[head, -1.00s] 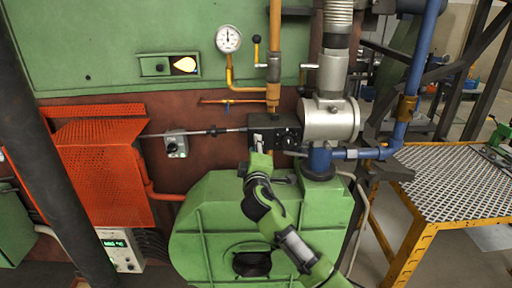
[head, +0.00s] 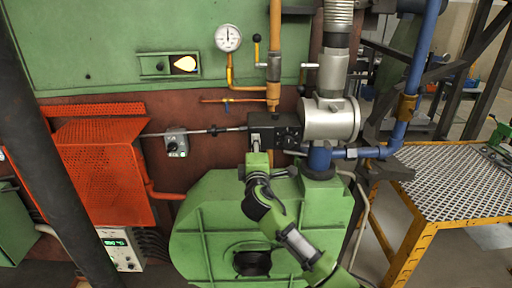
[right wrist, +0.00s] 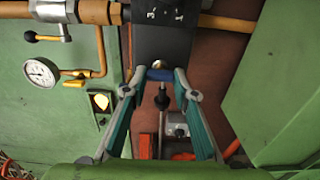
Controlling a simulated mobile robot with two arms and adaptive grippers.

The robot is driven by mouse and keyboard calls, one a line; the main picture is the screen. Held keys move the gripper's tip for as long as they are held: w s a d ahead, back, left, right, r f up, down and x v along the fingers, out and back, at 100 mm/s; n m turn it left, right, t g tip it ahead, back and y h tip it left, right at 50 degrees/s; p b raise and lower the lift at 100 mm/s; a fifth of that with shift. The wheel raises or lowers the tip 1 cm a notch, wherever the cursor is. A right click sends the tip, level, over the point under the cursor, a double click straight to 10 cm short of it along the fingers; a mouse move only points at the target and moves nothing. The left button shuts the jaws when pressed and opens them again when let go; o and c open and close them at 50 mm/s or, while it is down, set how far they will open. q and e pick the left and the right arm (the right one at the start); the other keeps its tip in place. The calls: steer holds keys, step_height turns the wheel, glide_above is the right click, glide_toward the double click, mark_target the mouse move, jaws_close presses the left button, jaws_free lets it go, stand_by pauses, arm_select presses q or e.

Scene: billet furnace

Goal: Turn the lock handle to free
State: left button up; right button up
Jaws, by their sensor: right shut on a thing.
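A black lock box (head: 284,131) sits on the furnace front, left of the silver cylinder. It also shows in the right wrist view (right wrist: 165,40), with white digits on its face. My right gripper (head: 256,141) is at the left part of this box. In the right wrist view its fingertips (right wrist: 160,76) close on a small blue piece (right wrist: 160,73), which seems to be the lock handle, just below a round metal pivot. In the head view my gripper hides the handle. The exact angle of the handle is hard to tell. My left gripper is not in view.
A thin rod (head: 205,132) runs left from the box. A green burner housing (head: 215,215) lies below my right arm. A silver cylinder (head: 330,118) and blue pipe (head: 366,152) are close on the right. A yellow-framed grating table (head: 455,185) stands further right.

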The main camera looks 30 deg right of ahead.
steer(key=o, duration=1.1)
steer(key=shift+a, duration=0.1)
steer(key=v, duration=1.2)
